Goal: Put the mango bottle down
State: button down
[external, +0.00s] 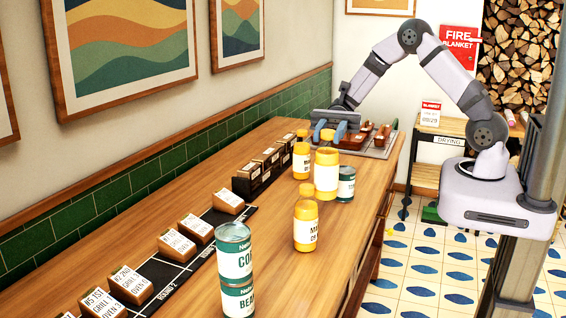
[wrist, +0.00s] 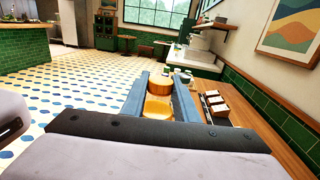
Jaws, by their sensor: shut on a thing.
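My gripper (external: 328,132) is shut on a yellow bottle (external: 326,172) with a white label, taken as the mango bottle; its blue fingers close on both sides near the cap. The bottle looks upright over the wooden counter (external: 275,250); I cannot tell whether its base touches the wood. In the wrist view the bottle (wrist: 158,102) shows between the two fingers. Two similar yellow bottles stand on the counter, one nearer the camera (external: 306,228) with a partly readable label and one behind to the left (external: 302,160).
A teal can (external: 347,184) stands close right of the held bottle. Two stacked cans (external: 235,262) stand nearer the camera. A dark mat (external: 150,275) with labelled wooden blocks and a dark rack (external: 262,175) line the wall side. A tray (external: 381,150) lies at the far end.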

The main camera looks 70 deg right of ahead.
jog(key=w+d+r+m+t, duration=0.3)
jog(key=w+t, duration=0.2)
jog(key=w, duration=0.3)
jog(key=w+a+f+m+t+h, duration=0.1)
jog(key=w+a+f+m+t, duration=0.3)
jog(key=w, duration=0.3)
notch_tip(320, 180, down, 11)
jog(key=n+p, duration=0.1)
jog(key=p, duration=0.2)
jog(key=shift+a, duration=0.35)
jog(key=shift+f, duration=0.2)
jog(key=c, duration=1.4)
grip_release()
jog(key=shift+r, duration=0.15)
